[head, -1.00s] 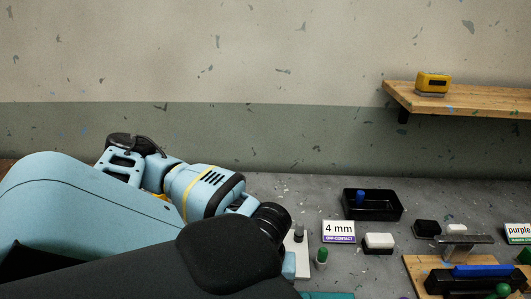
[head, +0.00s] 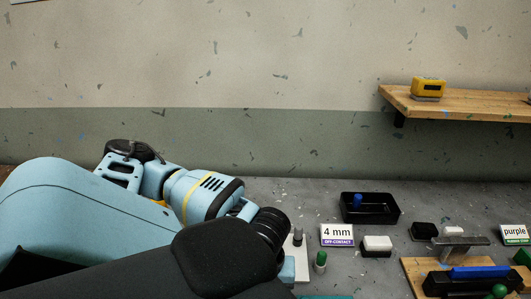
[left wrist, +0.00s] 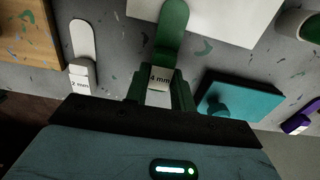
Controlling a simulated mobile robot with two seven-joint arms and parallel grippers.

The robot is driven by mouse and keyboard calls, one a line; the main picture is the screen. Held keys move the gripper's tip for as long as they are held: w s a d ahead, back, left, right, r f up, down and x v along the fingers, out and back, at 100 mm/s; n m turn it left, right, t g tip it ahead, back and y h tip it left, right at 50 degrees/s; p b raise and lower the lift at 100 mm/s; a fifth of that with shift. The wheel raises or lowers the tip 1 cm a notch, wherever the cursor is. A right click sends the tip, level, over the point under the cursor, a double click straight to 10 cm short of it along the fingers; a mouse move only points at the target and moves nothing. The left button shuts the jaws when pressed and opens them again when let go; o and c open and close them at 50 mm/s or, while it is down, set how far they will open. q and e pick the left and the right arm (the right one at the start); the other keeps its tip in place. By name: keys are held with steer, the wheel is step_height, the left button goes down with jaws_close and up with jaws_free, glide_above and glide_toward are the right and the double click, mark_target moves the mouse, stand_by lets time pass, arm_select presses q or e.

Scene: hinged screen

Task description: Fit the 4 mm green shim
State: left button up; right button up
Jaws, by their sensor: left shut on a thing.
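In the left wrist view a green shim (left wrist: 172,28) with a rounded end and a white "4 mm" label stands out from between the fingers of my left gripper (left wrist: 158,92). The gripper is shut on its labelled end. The shim's tip overlaps a white plate (left wrist: 220,12); I cannot tell whether they touch. In the head view my own arm hides the gripper and shim. A sign (head: 337,234) there reads "4 mm OFF-CONTACT". My right gripper is not in view.
A white "2 mm" shim (left wrist: 82,42) and a teal block (left wrist: 240,97) lie on either side of my left gripper. A black tray (head: 370,216) stands at the back. At right, a wooden board (head: 416,270) carries a black block with a blue bar (head: 485,272).

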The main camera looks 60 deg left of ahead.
arm_select(q)
steer(key=shift+w+a, duration=1)
steer(key=shift+a, duration=0.3)
steer(key=shift+w+a, duration=1)
steer(key=shift+a, duration=0.25)
stand_by(0.5)
steer(key=o, duration=1.1)
step_height(320, 180, up, 8)
steer(key=shift+f, duration=0.1)
steer(key=shift+d, duration=0.1)
